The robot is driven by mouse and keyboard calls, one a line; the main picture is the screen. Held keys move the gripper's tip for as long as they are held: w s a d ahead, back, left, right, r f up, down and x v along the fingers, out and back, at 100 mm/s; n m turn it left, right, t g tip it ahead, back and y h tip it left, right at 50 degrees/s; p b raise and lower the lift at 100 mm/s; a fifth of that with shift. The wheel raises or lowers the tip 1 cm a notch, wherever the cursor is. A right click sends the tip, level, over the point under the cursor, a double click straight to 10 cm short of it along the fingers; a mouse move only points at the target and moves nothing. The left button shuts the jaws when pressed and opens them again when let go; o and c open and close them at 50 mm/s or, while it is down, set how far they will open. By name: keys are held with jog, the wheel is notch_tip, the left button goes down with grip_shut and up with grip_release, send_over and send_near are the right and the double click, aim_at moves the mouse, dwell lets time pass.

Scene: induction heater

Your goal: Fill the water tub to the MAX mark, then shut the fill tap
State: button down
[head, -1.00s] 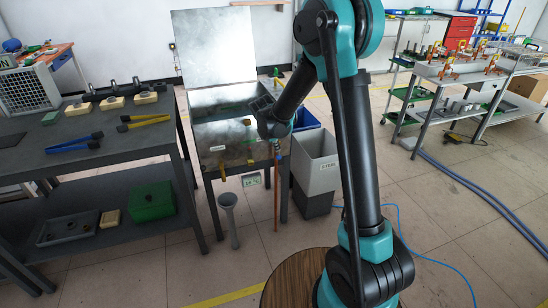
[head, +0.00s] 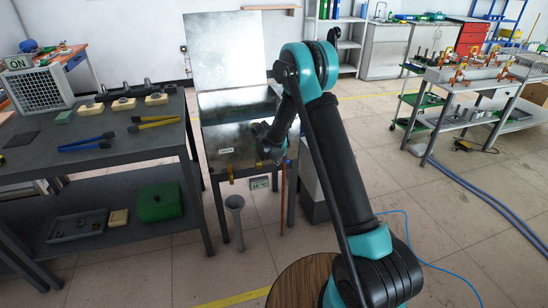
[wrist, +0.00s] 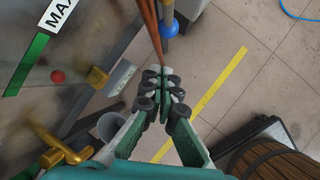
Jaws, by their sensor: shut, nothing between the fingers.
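The water tub (head: 236,140) is a shiny metal box on legs, with a raised metal panel behind it. In the wrist view, its wall (wrist: 105,30) carries a white MAX label (wrist: 57,12) beside a green band (wrist: 25,65). A red ball (wrist: 57,76) shows right of the band. I cannot tell the water level. A brass tap (wrist: 62,152) and a brass fitting (wrist: 97,77) stick out. A blue piece (wrist: 169,28) sits by copper-coloured pipes (wrist: 150,22). I cannot tell which is the fill tap.
A grey funnel (head: 235,205) stands on the floor below the tub. A dark workbench (head: 100,150) with tongs stands left. A round wooden top (head: 295,285) is near my arm. Open floor lies to the right.

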jog(key=w+d+f, duration=0.1)
jog(key=w+d, duration=0.1)
jog(key=w, duration=0.1)
jog(key=shift+d+f, duration=0.35)
